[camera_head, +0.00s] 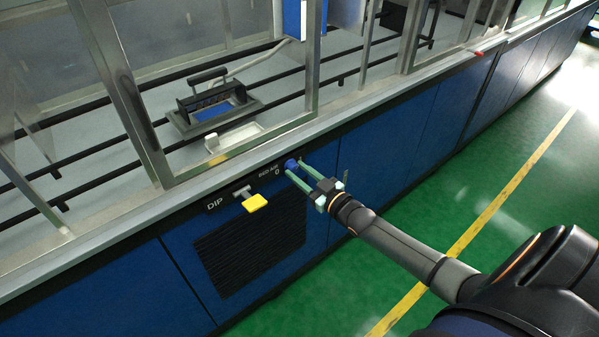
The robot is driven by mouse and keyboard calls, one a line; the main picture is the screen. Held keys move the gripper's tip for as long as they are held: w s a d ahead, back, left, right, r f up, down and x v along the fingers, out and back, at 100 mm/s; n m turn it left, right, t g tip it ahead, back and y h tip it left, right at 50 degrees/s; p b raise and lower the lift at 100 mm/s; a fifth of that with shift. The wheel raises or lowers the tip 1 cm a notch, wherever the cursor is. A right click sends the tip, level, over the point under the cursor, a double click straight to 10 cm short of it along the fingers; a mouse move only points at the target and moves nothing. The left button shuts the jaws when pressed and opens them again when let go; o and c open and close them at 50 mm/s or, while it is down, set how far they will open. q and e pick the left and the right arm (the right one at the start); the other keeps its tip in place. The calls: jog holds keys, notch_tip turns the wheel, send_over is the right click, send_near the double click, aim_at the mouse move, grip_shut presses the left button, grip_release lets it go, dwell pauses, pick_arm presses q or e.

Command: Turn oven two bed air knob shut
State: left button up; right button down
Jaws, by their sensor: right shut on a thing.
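A small blue knob (291,164) sits on the dark front strip of the blue machine, beside the label "BED AIR" with a "0" mark. My right gripper (296,170) reaches in from the lower right. Its two green fingers are shut on the blue knob, one on each side. The fingers partly cover the knob, so its turn position cannot be read. My left gripper is not in view.
A yellow-handled lever (255,202) labelled "DIP" sits left of the knob, above a black vent grille (250,245). Metal frame posts (118,85) rise above the ledge. Green floor with a yellow line (490,208) is clear at right.

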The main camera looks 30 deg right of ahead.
jog(key=n+p, duration=0.1)
jog(key=n, duration=0.2)
jog(key=shift+r, duration=0.1)
jog(key=n, duration=0.2)
jog(key=shift+n+p, duration=0.3)
jog(key=n, duration=0.2)
jog(key=shift+n, duration=0.4)
jog(key=n, duration=0.4)
jog(key=shift+h, duration=0.4)
jog(key=n+b, duration=0.1)
jog(key=n, duration=0.2)
jog(key=shift+n, duration=0.7)
jog(key=shift+h, duration=0.3)
jog(key=shift+n, duration=0.3)
